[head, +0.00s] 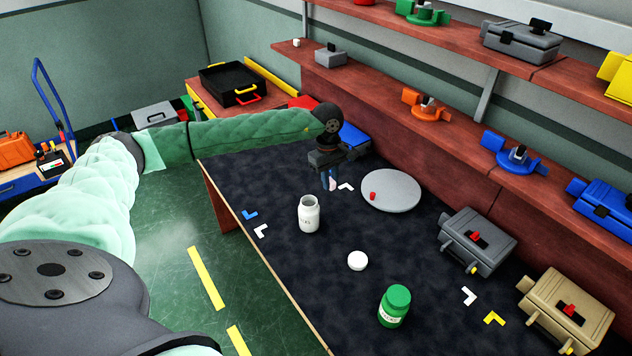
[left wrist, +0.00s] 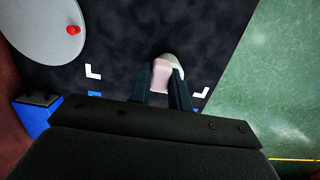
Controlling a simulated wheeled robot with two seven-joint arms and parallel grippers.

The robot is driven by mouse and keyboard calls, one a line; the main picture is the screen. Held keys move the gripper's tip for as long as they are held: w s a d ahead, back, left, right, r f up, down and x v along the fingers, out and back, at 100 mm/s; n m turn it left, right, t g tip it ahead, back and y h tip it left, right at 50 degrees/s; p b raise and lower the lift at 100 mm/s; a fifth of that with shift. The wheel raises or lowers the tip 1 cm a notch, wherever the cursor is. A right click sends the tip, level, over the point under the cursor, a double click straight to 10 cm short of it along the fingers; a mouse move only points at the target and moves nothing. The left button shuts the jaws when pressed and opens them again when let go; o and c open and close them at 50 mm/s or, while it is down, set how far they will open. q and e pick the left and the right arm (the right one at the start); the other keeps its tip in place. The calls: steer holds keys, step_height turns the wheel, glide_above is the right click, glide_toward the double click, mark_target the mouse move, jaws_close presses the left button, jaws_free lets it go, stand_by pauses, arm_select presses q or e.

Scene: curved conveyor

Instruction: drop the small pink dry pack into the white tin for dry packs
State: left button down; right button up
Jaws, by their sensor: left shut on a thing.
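My left gripper (head: 331,182) is shut on the small pink dry pack (left wrist: 161,77), which hangs between the fingers above the dark mat. The pack also shows small at the fingertips in the head view (head: 333,184). The white tin (head: 309,217) stands upright and open on the mat, a little nearer and left of the gripper in the head view. In the left wrist view the tin (left wrist: 176,62) is partly hidden behind the pack and fingers. The pack appears apart from the tin. My right gripper is not in view.
A white round lid (head: 357,261) lies on the mat, and a green-capped jar (head: 394,306) stands nearer. A grey round plate (head: 405,199) bears a small red piece (head: 373,196). Grey (head: 478,240) and tan (head: 566,310) boxes line the right side. The mat around the tin is mostly clear.

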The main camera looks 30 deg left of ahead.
arm_select(q)
steer(key=shift+d+r, duration=1.25)
steer(key=shift+d, duration=0.95)
steer(key=s+f, duration=0.4)
steer(key=f, duration=0.2)
steer(key=w+a+r+n, duration=0.1)
steer(key=w+a+r, duration=0.15)
steer(key=a, duration=0.35)
steer(key=w+a+r, duration=0.1)
steer(key=a+r, duration=0.2)
steer(key=a, duration=0.4)
steer(key=shift+m, duration=0.5)
steer(key=shift+s+f+p, duration=0.1)
steer(key=shift+s+f, duration=0.05)
steer(key=shift+f, duration=0.8)
steer(key=shift+s+f+p, duration=0.15)
steer(key=shift+s+f, duration=0.05)
steer(key=shift+f, duration=0.8)
steer(key=shift+s+f+p, duration=0.1)
steer(key=shift+s+f, duration=0.05)
steer(key=shift+f, duration=0.8)
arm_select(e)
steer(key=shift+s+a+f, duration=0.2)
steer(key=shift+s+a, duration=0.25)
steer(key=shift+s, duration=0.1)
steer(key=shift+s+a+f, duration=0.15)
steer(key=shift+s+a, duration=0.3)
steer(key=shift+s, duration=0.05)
